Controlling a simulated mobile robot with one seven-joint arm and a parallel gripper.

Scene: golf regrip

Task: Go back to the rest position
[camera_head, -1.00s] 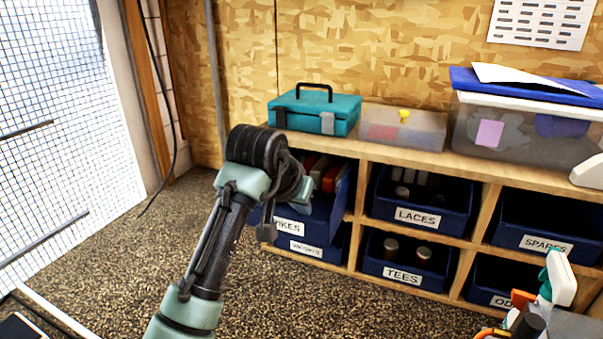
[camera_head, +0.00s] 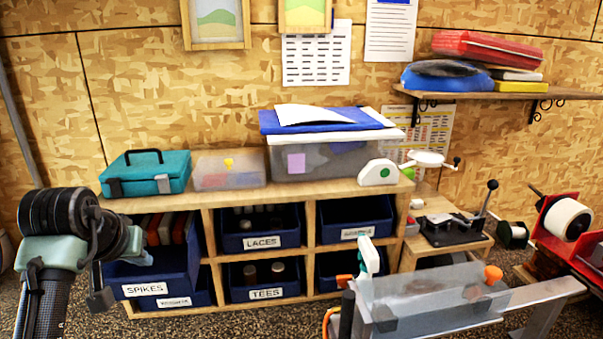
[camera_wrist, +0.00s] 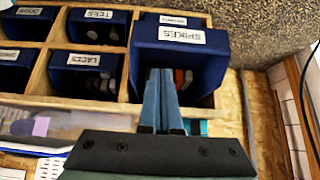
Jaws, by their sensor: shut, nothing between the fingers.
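My gripper (camera_wrist: 160,74) shows in the wrist view with its two blue-grey fingers together and nothing between them. It points toward the open front of the SPIKES bin (camera_wrist: 182,40), which appears upside down there. Whether the fingertips are inside the bin or short of it, I cannot tell.
The wooden shelf unit (camera_head: 212,283) holds blue bins, including LACES (camera_head: 262,226) and TEES (camera_head: 263,280). On top are a teal toolbox (camera_head: 147,176), a clear box (camera_head: 230,171) and a large lidded bin (camera_head: 330,160). A grey bench (camera_head: 430,300) stands at right front.

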